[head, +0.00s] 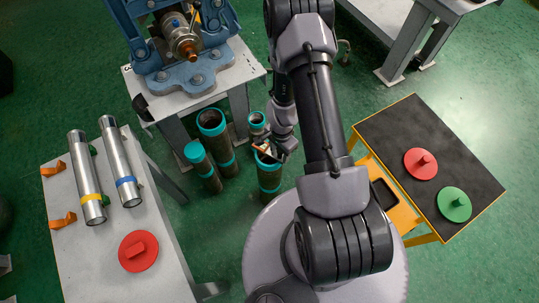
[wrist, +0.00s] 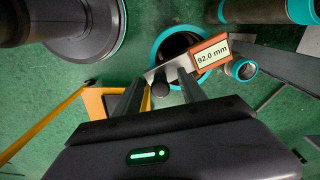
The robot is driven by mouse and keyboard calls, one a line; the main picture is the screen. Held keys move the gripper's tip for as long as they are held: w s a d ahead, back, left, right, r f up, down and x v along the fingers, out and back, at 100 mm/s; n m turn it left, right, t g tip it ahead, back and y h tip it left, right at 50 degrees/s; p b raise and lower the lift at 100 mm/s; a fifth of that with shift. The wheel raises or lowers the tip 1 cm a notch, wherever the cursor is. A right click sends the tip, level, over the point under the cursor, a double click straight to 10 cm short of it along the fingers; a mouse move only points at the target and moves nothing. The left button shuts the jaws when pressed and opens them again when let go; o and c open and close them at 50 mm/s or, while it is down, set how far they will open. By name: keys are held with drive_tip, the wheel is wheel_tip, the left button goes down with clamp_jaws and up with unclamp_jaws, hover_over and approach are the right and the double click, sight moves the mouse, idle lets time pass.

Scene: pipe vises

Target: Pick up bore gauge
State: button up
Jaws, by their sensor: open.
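The bore gauge shows in the wrist view with an orange-brown display box (wrist: 211,53) reading 92.0 mm, a grey metal body and a dark rounded knob (wrist: 160,86). It is at the open mouth of a dark pipe with a teal rim (wrist: 163,42); whether it rests on the rim is unclear. In the head view only a small orange and white part of it (head: 266,149) shows above the pipe (head: 269,180). My gripper (wrist: 161,84) is open, its two fingers on either side of the knob. In the head view my gripper (head: 275,147) is partly hidden by my arm.
Other teal-ringed pipes (head: 213,124) stand close by on the green floor. A blue vise (head: 186,78) is on a bench behind. A left table (head: 75,262) holds two metal cylinders and a red disc. A dark-topped table (head: 402,128) at right holds red and green discs.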

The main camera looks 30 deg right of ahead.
drive_tip(key=shift+r, duration=0.2)
drive_tip(key=shift+c, duration=1)
clamp_jaws()
